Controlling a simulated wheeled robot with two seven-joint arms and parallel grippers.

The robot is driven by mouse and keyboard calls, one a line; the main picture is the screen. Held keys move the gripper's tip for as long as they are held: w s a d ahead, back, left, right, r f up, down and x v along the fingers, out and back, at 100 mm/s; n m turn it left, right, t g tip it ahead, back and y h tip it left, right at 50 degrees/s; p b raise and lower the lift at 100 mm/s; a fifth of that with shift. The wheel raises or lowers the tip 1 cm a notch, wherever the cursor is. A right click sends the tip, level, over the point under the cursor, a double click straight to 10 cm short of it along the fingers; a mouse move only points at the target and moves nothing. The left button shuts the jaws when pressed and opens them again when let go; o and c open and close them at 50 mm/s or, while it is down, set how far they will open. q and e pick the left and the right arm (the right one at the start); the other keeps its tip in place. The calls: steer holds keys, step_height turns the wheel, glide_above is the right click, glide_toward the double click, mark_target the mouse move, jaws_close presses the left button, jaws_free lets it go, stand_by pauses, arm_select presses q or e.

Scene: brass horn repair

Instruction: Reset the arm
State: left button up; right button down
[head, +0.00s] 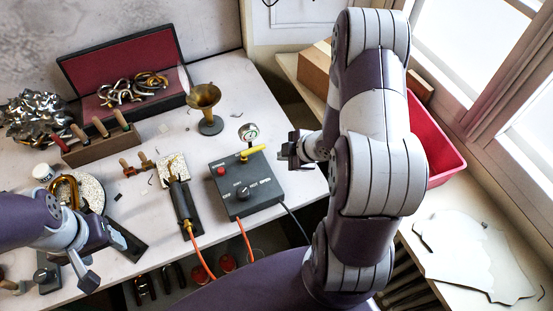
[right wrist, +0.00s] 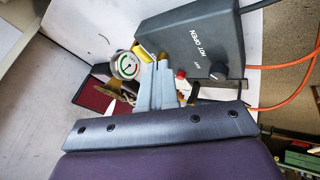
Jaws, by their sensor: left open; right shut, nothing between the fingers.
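My right arm rises from the lower middle of the head view and bends back over the right edge of the bench. Its gripper (head: 290,150) points left, just right of the grey control box. In the right wrist view the fingers (right wrist: 160,85) are together with nothing between them, in front of the gauge and box. My left gripper (head: 107,258) is at the lower left of the head view, fingers spread and empty, over the bench near a dark strip.
The control box (head: 246,186) has a gauge (head: 248,132) and a yellow lever behind it. A brass horn bell (head: 205,100), a torch (head: 180,200), a tool block (head: 98,143) and an open red-lined case (head: 130,65) share the bench. A red bin (head: 436,150) stands right, behind my arm.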

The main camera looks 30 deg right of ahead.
steer(key=s+d+r+m+g+h, duration=0.2)
steer(key=s+d+m+g+h, duration=0.25)
steer(key=s+m, duration=0.45)
arm_select(q)
steer(key=shift+s+f+b, duration=0.3)
steer(key=shift+f+b, duration=0.2)
steer(key=shift+b, duration=0.15)
steer(key=shift+s+f+b, duration=0.3)
steer(key=shift+f+b, duration=0.2)
steer(key=shift+b, duration=0.1)
arm_select(e)
steer(key=a+r+m+y, duration=0.1)
steer(key=a+r+m, duration=0.1)
steer(key=a+r, duration=0.2)
steer(key=s+a+r+m, duration=0.1)
steer(key=a+r, duration=0.3)
steer(key=a, duration=0.5)
steer(key=shift+m+g+y, duration=0.35)
steer(key=shift+m, duration=0.25)
